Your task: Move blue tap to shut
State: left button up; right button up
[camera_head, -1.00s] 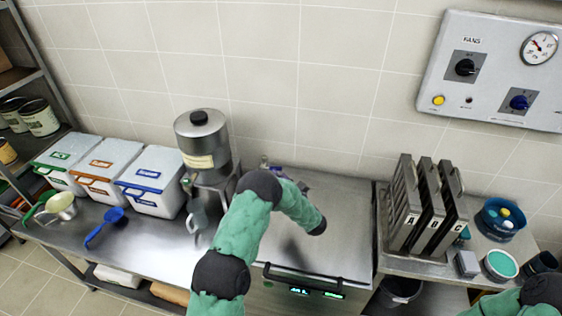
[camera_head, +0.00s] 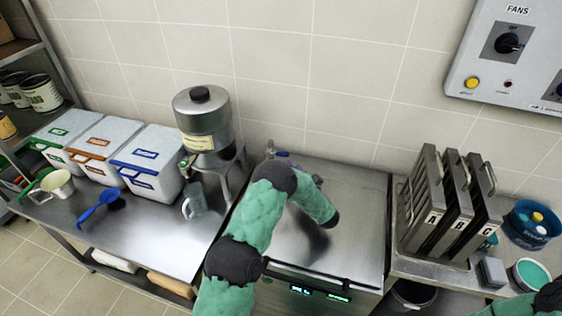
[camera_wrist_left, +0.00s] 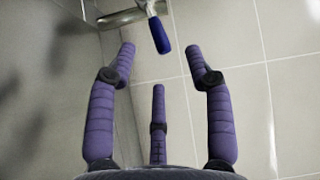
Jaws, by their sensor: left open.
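The blue tap handle (camera_wrist_left: 160,36) hangs from a metal fitting at the top of the left wrist view, angled slightly from vertical. A metal pipe (camera_wrist_left: 121,17) runs beside it. My left gripper (camera_wrist_left: 160,60) has its purple fingers spread, with nothing between them; the handle is just beyond the fingertips and appears apart from them. In the head view, my green left arm covers most of that gripper and the tap; only small purple and metallic bits show at the back of the steel unit. My right gripper is out of view.
A steel-topped unit (camera_head: 350,190) lies under my left arm. A metal urn (camera_head: 203,120) and lidded bins (camera_head: 148,165) stand left. Upright lettered racks (camera_head: 440,205) and a blue tub (camera_head: 530,222) stand right. A control panel (camera_head: 515,75) is on the wall.

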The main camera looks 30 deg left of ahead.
aim_at(280, 155)
pick_arm(q)
jog(key=shift+w+a+f, duration=0.1)
jog(key=shift+f, duration=0.45)
jog(key=b+x, duration=0.1)
jog(key=x, duration=0.9)
jog(key=shift+w+a+r, duration=0.15)
jog(key=shift+a, duration=0.1)
